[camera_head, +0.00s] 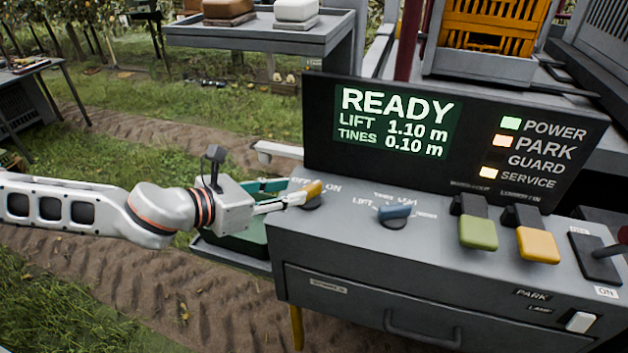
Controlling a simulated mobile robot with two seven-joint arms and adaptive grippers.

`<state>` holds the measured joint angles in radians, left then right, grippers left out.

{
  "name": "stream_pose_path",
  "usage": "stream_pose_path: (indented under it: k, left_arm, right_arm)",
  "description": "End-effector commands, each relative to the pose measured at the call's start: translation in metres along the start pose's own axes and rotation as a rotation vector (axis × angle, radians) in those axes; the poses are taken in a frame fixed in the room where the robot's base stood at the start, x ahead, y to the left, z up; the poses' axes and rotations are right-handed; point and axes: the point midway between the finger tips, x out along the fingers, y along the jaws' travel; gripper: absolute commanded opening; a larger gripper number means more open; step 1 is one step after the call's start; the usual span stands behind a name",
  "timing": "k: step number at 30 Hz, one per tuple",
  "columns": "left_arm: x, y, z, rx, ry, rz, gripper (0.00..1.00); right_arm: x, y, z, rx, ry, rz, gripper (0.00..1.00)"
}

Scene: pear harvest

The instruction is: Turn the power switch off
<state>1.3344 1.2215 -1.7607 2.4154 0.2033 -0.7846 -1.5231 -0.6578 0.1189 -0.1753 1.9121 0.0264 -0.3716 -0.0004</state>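The power switch looks to be the yellow-handled rotary knob (314,188) at the left end of the grey console, with OFF and ON lettering beside it. Its handle points up and right, towards ON. My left gripper (301,198) reaches in from the left, with its narrow fingertips right at the knob's near left side. The fingers look close together; whether they grip the handle or only touch it, I cannot tell. The black display panel (450,135) reads READY, and its POWER lamp (511,123) is lit green. My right gripper is not in view.
Right of the knob are a blue selector (394,212), a green paddle (478,232), a yellow paddle (538,245) and a red-tipped lever (604,255). A white rocker switch (580,321) sits on the front. A green container (240,233) lies behind my gripper.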

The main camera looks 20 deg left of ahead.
Motion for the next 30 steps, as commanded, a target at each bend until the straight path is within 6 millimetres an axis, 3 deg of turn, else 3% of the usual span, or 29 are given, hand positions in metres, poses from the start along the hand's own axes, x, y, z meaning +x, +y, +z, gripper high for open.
stream_pose_path:
  k: [5,18,29,30]
  left_arm:
    - [0.013,0.001,-0.001,0.006,0.002,0.000,0.31]
    - [0.071,0.001,0.000,0.005,0.001,0.000,0.31]
    - [0.078,0.001,-0.001,0.003,0.001,0.001,0.31]
    - [0.078,0.001,-0.001,0.003,0.001,0.001,0.25]
  right_arm:
    - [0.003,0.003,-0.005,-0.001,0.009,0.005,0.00]
    - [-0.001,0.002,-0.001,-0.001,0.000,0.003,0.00]
    - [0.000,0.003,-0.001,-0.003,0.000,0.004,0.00]
    - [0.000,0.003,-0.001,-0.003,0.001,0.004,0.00]
